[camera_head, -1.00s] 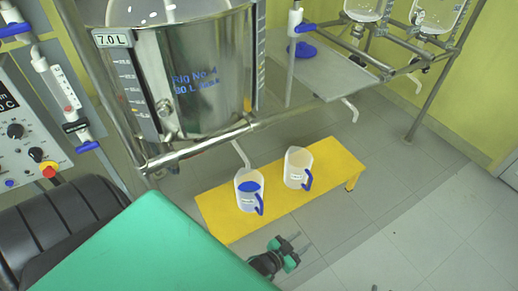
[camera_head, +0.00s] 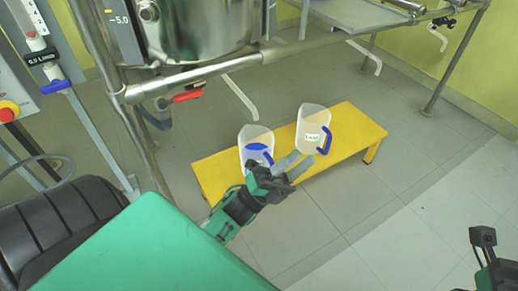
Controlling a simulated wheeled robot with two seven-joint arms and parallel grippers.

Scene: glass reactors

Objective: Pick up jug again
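Two clear jugs with blue handles stand upright on a low yellow bench (camera_head: 218,176). The left jug (camera_head: 252,135) has something blue inside, and its lower part and handle are partly hidden by my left gripper. The right jug (camera_head: 308,117) looks empty and bears a white label; its handle faces right. My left gripper (camera_head: 293,167) is open, its two grey fingers apart, in front of the bench and between the jugs in the picture. Nothing shows between its fingers. I cannot tell whether it touches the left jug. My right gripper (camera_head: 484,250) shows only partly at the lower right edge.
A steel reactor vessel (camera_head: 200,32) hangs in a pipe frame (camera_head: 215,72) above the bench, with a red-handled valve (camera_head: 186,96) and an outlet tube (camera_head: 240,95). A black chair (camera_head: 70,225) is at the lower left. The tiled floor (camera_head: 410,170) right of the bench is clear.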

